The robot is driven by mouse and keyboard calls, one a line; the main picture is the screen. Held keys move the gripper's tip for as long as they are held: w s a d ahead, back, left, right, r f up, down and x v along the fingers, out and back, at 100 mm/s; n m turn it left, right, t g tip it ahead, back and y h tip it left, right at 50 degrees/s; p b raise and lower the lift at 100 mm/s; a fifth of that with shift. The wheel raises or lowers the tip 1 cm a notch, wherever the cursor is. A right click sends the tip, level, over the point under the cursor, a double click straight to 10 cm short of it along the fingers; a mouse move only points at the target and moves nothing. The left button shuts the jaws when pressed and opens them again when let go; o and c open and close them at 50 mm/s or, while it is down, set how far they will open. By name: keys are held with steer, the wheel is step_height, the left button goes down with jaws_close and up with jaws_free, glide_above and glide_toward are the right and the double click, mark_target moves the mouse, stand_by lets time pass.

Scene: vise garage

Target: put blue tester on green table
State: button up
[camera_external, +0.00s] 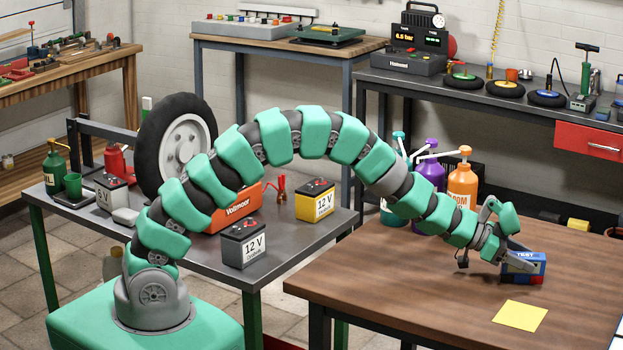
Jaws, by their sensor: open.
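The blue tester (527,261), a small box with a "TEST" label and some red at its lower side, is on the brown wooden table (400,283) at the right. My gripper (514,253) is open at the tester, with its fingers close around or beside it. Whether they touch it cannot be told. The table with green legs and a grey top (190,248) stands at the left, behind my base.
The green-legged table holds a wheel (184,146), an orange Vollmoer box (236,208), 12 V batteries (243,243), a 6 V battery (112,192) and cans. A yellow note (520,315) lies near the tester.

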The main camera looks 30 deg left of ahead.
steer(key=p+v, duration=0.1)
steer(key=v, duration=0.9)
steer(key=shift+d, duration=0.1)
steer(key=shift+o, duration=0.4)
steer(key=shift+v, duration=0.8)
